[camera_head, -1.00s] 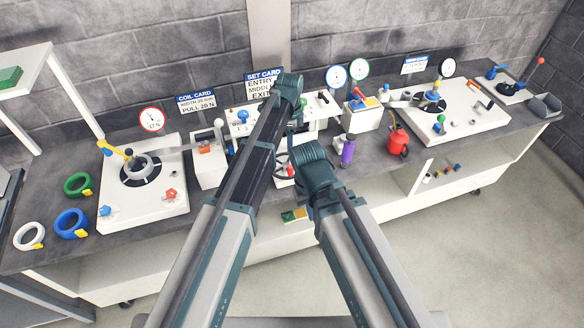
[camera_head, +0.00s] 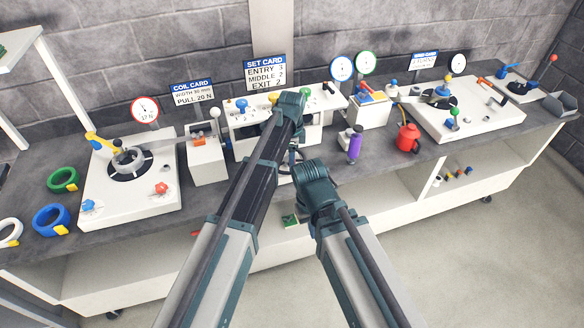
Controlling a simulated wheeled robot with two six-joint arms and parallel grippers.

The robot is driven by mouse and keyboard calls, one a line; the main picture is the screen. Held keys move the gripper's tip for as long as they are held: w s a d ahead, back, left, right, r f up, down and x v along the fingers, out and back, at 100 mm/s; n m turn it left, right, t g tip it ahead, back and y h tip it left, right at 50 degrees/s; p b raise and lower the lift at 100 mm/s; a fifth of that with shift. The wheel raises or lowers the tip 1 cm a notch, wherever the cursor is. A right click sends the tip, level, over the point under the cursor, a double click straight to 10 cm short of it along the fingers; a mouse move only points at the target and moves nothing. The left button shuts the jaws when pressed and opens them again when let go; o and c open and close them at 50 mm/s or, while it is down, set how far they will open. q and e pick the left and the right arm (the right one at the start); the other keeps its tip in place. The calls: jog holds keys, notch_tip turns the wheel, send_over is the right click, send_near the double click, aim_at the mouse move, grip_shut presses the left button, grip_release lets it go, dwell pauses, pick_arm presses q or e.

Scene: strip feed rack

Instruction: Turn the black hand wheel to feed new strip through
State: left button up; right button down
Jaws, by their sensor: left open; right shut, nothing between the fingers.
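The hand wheel (camera_head: 285,169) is a dark ring low on the front of the white strip feed unit (camera_head: 246,137) in the middle of the bench. Only part of its rim shows, between my two arms; the rest is hidden behind them. My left gripper (camera_head: 296,137) is open in front of the feed unit, above and close to the wheel, its fingers mostly hidden by my wrist. My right gripper (camera_head: 316,190) is shut and empty, just right of the wheel and lower than the left one. I cannot tell whether either touches the wheel.
A white coil stand (camera_head: 110,200) with a dial is at left, beside coloured rings (camera_head: 52,220). A SET CARD sign (camera_head: 265,72) stands behind the feed unit. The front floor is clear.

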pick_arm(q)
jog(key=shift+f, duration=0.35)
pick_arm(e)
jog(key=shift+f, duration=0.25)
pick_arm(q)
grip_shut()
jog(key=shift+d, duration=0.1)
